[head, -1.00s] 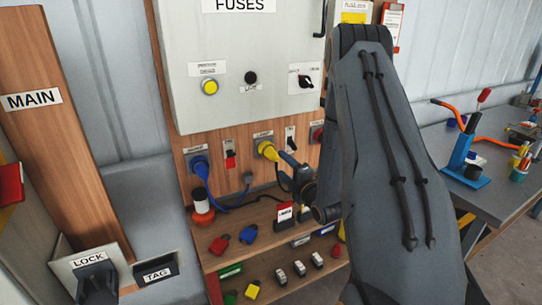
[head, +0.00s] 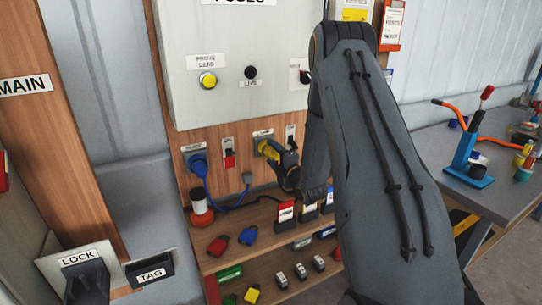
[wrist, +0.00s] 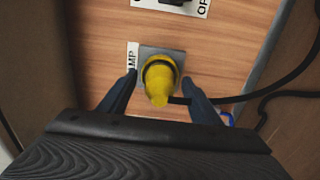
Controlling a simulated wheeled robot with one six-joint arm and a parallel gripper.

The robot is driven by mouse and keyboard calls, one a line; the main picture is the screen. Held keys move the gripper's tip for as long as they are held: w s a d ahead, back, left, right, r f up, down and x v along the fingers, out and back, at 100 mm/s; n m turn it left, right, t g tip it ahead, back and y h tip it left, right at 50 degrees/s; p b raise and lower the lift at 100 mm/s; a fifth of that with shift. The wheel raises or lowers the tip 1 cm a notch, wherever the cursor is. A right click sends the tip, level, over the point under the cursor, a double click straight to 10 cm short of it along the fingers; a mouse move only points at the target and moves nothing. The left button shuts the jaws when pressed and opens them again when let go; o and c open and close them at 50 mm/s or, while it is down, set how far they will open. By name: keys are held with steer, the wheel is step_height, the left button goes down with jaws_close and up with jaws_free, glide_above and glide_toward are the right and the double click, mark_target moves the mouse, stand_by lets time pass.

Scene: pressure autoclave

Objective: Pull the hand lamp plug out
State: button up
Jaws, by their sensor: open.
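The hand lamp plug (wrist: 159,80) is yellow with a black cable and sits in its grey socket plate (wrist: 176,53) on the wooden board; a label ending in "MP" is beside it. In the wrist view my gripper (wrist: 160,92) is open, with one dark finger on each side of the plug. I see gaps between the fingers and the plug. In the head view the yellow plug (head: 264,146) shows below the fuse box, and my gripper (head: 280,160) is at it, partly hidden by my own wrist and arm.
A blue plug (head: 198,164) with a blue cable is in the socket to the left. A shelf (head: 222,262) below holds padlocks and small blocks. The grey fuse box (head: 232,70) is above. The black cable runs right.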

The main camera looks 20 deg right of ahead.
mark_target(278, 158)
jaws_close()
steer(key=shift+s, duration=0.2)
stand_by(0.4)
steer(key=shift+s+d+p, duration=0.15)
steer(key=shift+s+p, duration=0.5)
steer(key=shift+s, duration=2.25)
